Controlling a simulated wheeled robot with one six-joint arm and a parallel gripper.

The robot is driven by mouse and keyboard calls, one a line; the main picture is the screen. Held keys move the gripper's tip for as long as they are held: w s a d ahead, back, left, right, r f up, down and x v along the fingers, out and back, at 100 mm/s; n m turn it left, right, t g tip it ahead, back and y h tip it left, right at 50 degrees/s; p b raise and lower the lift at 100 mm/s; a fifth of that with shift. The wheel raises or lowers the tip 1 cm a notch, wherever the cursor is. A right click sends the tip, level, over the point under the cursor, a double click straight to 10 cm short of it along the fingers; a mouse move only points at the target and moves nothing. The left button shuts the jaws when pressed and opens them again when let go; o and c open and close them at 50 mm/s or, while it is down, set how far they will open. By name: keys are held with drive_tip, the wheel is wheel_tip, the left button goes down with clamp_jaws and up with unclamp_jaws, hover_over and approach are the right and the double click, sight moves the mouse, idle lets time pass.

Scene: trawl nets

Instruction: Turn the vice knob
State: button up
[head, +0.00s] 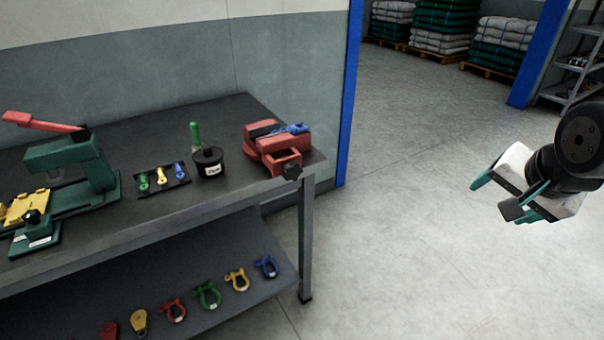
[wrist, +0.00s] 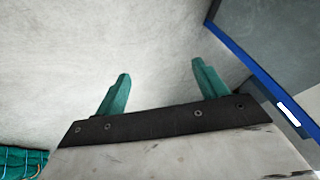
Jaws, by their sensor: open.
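The red vice (head: 275,145) is mounted at the right end of the dark workbench, near its front corner. A blue piece (head: 291,129) lies in or on its jaws; I cannot tell how firmly it is held. The dark vice knob (head: 292,172) shows at the front of the vice, facing the bench edge. My gripper (head: 507,198) is far to the right of the vice, over open floor, with nothing between its teal fingers. The vice is not in the wrist view.
On the workbench (head: 110,230) stand a black pot (head: 209,161) with a green handle, a small mat of coloured parts (head: 162,179) and a green press (head: 75,170). Shackles (head: 207,294) lie on the lower shelf. A blue post (head: 349,90) rises behind the bench. The floor between bench and gripper is clear.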

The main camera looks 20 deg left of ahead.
drive_tip(key=w+a+f+m+t+y, duration=0.2)
drive_tip(key=w+a+f+m, duration=0.1)
drive_tip(key=w+a, duration=0.5)
drive_tip(key=m+t+y, duration=0.3)
drive_tip(key=m+y, duration=0.6)
drive_tip(key=y, duration=0.2)
approach(294, 173)
drive_tip(key=x, duration=0.9)
drive_tip(key=shift+a, duration=0.1)
drive_tip(key=c, duration=1)
